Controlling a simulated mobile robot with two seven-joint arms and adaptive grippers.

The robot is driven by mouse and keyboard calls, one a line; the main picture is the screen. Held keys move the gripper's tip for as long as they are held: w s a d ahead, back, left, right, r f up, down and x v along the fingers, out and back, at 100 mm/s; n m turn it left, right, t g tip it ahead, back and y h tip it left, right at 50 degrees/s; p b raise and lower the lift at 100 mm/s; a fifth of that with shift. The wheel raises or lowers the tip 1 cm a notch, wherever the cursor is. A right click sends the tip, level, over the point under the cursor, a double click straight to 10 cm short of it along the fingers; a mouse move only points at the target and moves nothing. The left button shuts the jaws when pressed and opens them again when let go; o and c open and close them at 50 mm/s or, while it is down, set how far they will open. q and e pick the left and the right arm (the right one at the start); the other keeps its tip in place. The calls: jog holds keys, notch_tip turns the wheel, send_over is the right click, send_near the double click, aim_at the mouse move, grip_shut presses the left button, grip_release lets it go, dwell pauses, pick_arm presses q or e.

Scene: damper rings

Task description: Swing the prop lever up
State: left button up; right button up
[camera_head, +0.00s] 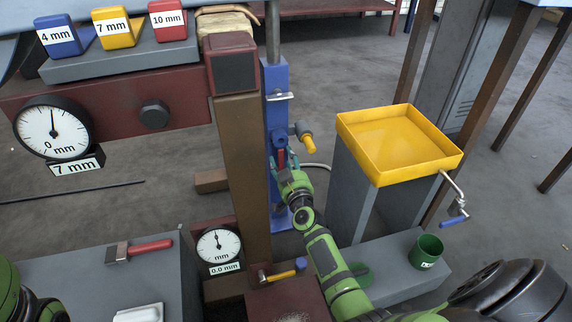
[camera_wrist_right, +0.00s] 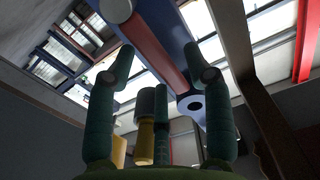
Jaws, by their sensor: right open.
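A blue prop (camera_head: 277,100) stands upright behind the brown post. A red lever (camera_head: 281,157) shows on its front, partly hidden by my right gripper (camera_head: 287,168). A yellow-ended handle (camera_head: 308,143) sticks out at the prop's right side. In the right wrist view my right gripper (camera_wrist_right: 158,58) is open, its fingers spread. A long red bar (camera_wrist_right: 158,42) with blue beside it runs above and between the fingers. I cannot tell whether they touch it. The yellow handle (camera_wrist_right: 145,140) shows lower, between the fingers. Only green parts of my left arm show at the lower left; its gripper is out of frame.
A brown post (camera_head: 243,170) stands close left of the prop. A yellow tray (camera_head: 395,140) on a grey stand is at the right, with a blue-handled crank (camera_head: 455,216). A green cup (camera_head: 427,251) sits on the grey bench. A dial gauge (camera_head: 218,245) is left of the post's foot.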

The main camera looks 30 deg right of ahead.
jog(key=v, duration=1.2)
